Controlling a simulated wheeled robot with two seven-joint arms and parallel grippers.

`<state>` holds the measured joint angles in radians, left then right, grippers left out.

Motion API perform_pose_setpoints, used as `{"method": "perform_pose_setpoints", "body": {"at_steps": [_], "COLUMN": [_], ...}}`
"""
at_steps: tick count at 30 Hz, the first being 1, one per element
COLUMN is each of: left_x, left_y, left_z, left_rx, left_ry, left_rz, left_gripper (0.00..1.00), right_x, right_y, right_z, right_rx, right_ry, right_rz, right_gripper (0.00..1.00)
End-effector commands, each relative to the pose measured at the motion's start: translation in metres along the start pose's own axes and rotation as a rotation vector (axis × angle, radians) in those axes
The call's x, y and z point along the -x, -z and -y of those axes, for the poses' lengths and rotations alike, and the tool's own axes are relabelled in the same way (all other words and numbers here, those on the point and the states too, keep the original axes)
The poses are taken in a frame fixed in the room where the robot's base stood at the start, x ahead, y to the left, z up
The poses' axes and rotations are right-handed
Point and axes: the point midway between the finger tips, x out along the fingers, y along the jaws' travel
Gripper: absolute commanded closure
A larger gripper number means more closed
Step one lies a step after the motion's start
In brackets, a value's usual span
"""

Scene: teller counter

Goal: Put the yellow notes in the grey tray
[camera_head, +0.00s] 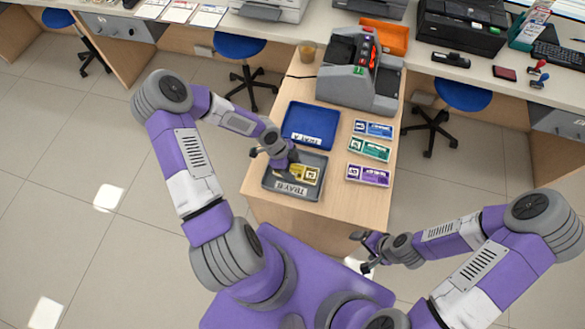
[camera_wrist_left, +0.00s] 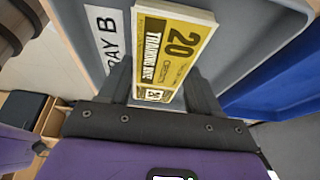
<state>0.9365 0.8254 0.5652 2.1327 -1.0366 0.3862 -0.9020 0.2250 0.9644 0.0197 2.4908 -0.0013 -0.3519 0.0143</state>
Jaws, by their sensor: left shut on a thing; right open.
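The yellow notes (camera_head: 302,173) are a banded bundle, over the grey tray (camera_head: 276,184) labelled TRAY B in the head view. My left gripper (camera_head: 287,165) is shut on them. I cannot tell whether the notes touch the tray floor. My right gripper (camera_head: 362,254) is open and empty, off the table's front right side.
A blue tray (camera_head: 311,124) sits directly behind the grey tray. Blue notes (camera_head: 373,129), green notes (camera_head: 369,149) and purple notes (camera_head: 368,175) lie in a column to the right. A grey counting machine (camera_head: 350,75) stands at the back.

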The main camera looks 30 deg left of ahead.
Motion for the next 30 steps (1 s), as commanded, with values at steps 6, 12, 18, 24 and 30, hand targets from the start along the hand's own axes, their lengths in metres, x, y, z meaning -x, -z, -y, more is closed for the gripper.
{"method": "perform_pose_setpoints", "body": {"at_steps": [6, 12, 18, 24, 30], "left_x": [-0.002, -0.005, -0.004, -0.004, 0.016], "left_y": [-0.001, -0.002, -0.002, -0.002, -0.001], "left_z": [0.001, 0.001, 0.001, 0.001, 0.001], "left_rx": [-0.001, 0.000, 0.000, 0.000, 0.004], "left_ry": [0.002, 0.002, 0.002, 0.002, 0.004], "left_rz": [0.000, 0.000, 0.000, 0.000, 0.002], "left_gripper": [0.67, 0.31, 0.12, 0.12, 0.12], "right_x": [0.000, -0.003, -0.002, -0.002, 0.007], "right_y": [0.000, 0.000, 0.000, 0.000, 0.000], "right_z": [0.000, -0.001, -0.001, -0.001, 0.003], "right_rx": [0.000, 0.000, 0.000, 0.000, 0.000], "right_ry": [0.000, 0.000, 0.000, 0.000, 0.000], "right_rz": [0.000, 0.000, 0.000, 0.000, 0.000], "right_gripper": [0.12, 0.12, 0.12, 0.12, 0.12]}}
